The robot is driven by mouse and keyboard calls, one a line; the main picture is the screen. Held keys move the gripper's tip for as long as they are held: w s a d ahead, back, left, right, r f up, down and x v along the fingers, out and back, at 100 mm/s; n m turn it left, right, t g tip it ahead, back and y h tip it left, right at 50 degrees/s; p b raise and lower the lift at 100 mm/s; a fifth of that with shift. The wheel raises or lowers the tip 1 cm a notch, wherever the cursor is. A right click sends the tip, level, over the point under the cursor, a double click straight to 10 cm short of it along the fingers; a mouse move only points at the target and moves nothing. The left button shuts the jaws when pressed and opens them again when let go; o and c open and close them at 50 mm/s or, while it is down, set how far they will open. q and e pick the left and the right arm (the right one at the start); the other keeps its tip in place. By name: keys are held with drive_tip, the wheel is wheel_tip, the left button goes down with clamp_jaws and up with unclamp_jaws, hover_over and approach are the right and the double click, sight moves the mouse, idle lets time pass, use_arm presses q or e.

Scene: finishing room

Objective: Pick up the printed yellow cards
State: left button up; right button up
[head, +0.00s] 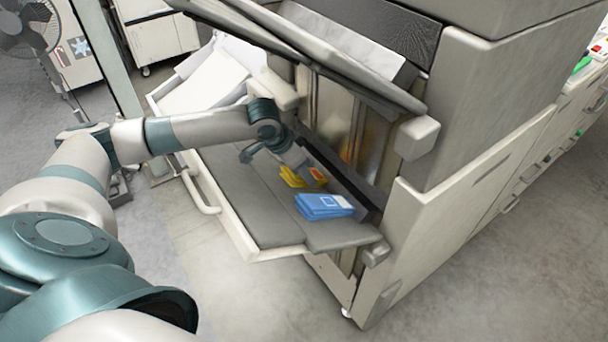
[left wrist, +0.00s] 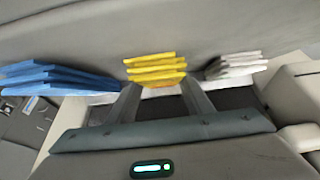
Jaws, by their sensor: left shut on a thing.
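The printed yellow cards (head: 302,178) lie in a small stack on the grey tray (head: 235,205) of the machine. They also show in the left wrist view (left wrist: 156,66), at the tips of my fingers. My left gripper (head: 295,166) reaches down over the tray and is shut on the yellow cards; its fingers also show in the left wrist view (left wrist: 159,88), one at each side of the stack. The cards look still low at the tray; I cannot tell whether they touch it. My right gripper is not in view.
A blue card stack (head: 324,206) lies on the tray just in front of the yellow one. A white card stack (left wrist: 236,66) shows on the other side in the left wrist view. The machine's raised cover (head: 310,50) hangs above the tray. A pale handle (head: 200,195) runs along the tray's outer edge.

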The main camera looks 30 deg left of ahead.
use_arm(q)
drive_tip(key=shift+r, duration=0.1)
wheel_tip(320, 180, up, 8)
drive_tip(key=shift+r+b, duration=0.25)
drive_tip(key=shift+b, duration=0.75)
drive_tip(key=shift+r, duration=0.7)
